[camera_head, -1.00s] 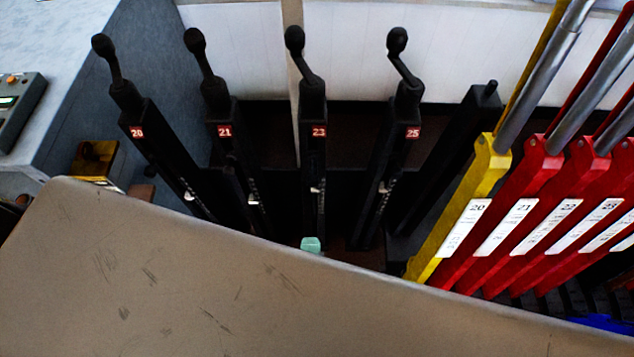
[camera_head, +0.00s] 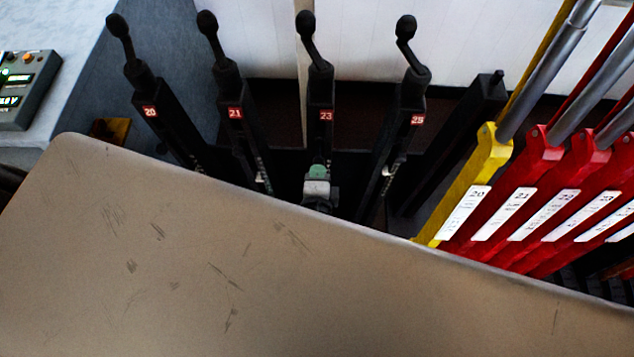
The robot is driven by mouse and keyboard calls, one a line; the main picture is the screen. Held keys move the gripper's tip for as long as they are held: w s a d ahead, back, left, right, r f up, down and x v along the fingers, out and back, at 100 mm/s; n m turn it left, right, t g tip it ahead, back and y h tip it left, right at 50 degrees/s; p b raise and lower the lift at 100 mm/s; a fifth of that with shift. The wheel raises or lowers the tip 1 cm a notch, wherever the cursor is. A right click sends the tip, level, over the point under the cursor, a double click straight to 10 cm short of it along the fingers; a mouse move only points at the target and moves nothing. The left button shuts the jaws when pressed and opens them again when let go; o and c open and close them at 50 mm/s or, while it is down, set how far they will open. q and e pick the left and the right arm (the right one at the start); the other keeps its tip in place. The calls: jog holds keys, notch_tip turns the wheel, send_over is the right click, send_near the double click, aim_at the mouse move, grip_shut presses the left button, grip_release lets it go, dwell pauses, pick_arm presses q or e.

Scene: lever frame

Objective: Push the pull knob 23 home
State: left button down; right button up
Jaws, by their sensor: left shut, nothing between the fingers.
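The black post with the red 23 label (camera_head: 326,116) stands third from the left in a row of similar posts. Its black ball-ended knob (camera_head: 305,22) rises on a bent stem at the top. The lower end of the post is hidden. My right gripper is not in view.
Black posts labelled 21 (camera_head: 235,113) and 25 (camera_head: 418,120) flank post 23 closely. Yellow (camera_head: 487,158) and red levers (camera_head: 527,190) stand at the right. A large scratched beige surface (camera_head: 200,260) covers the foreground. A grey control box (camera_head: 28,90) is at the left.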

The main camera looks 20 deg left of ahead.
aim_at(318, 159)
pick_arm(q)
jog(key=shift+w, duration=0.2)
jog(key=w, duration=0.1)
jog(key=w+a+b, duration=0.1)
jog(key=shift+w, duration=0.3)
jog(key=shift+r, duration=0.15)
